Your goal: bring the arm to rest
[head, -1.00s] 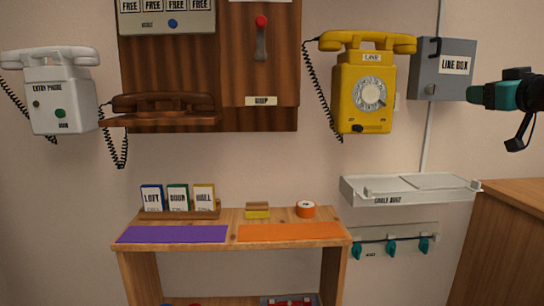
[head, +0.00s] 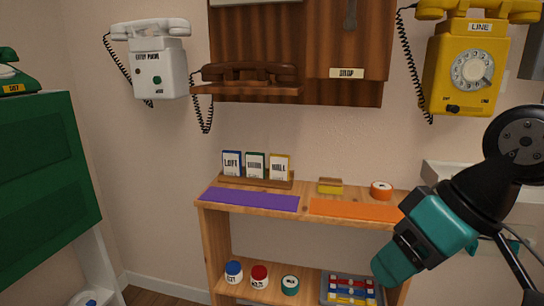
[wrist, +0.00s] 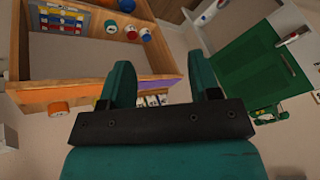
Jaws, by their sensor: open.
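My gripper (head: 388,272) is in the head view at the lower right, at the end of my teal and black arm, in front of the right part of the wooden shelf (head: 225,230). In the wrist view my gripper (wrist: 165,82) shows two teal fingers set wide apart with nothing between them. It is open and empty. In the head view the fingertips point down and to the left, and the two fingers overlap there.
A yellow phone (head: 440,80) hangs on the wall above my arm. A white entry phone (head: 170,85) and a brown handset (head: 250,78) hang further left. A green panel (head: 50,190) stands at far left. Jars (head: 260,277) and a tray (head: 330,298) sit on the lower shelf.

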